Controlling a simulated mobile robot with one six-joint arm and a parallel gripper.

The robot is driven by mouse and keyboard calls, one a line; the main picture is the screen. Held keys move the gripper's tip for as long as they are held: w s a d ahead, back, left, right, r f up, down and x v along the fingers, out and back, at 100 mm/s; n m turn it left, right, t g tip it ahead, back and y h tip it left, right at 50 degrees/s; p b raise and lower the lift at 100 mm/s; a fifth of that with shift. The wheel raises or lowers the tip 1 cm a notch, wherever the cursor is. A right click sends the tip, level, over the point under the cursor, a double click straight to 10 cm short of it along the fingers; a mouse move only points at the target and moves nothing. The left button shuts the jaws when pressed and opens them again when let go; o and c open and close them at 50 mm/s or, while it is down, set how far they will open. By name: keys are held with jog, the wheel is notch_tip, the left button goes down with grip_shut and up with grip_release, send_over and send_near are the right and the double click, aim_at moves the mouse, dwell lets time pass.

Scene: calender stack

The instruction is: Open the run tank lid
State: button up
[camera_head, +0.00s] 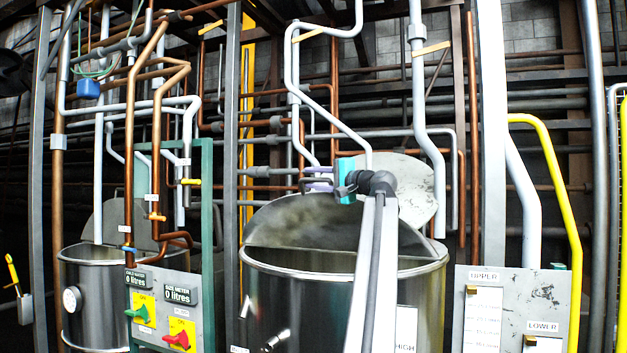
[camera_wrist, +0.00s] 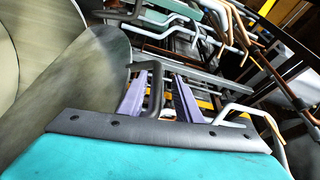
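The run tank (camera_head: 345,310) is a large steel drum in the middle of the head view, and the front of its top is open. Its dark grey half-round lid (camera_head: 290,222) stands raised and tilted behind that opening. The lid (camera_wrist: 75,75) also shows at the left in the wrist view. A dark bent handle (camera_wrist: 156,88) rises by the lid's edge. My teal gripper (camera_head: 322,178) is at the lid's upper edge. In the wrist view its two purple fingers (camera_wrist: 160,97) are spread, with the handle between them and a gap beside the right finger.
A smaller tank (camera_head: 95,300) with a raised lid stands at the left, behind a panel (camera_head: 162,310) with green and red switches. A pale plate (camera_head: 410,185) is behind my gripper. Pipes crowd the back. A labelled panel (camera_head: 510,310) and yellow rail (camera_head: 560,190) are right.

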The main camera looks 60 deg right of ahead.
jog(key=shift+d+f, duration=0.1)
jog(key=shift+d, duration=0.05)
jog(key=shift+s+f, duration=0.1)
jog(key=shift+s, duration=0.1)
jog(key=shift+s+b, duration=0.15)
jog(key=shift+b, duration=0.15)
jog(key=b+v, duration=0.5)
jog(key=v, duration=0.8)
dwell(0.3)
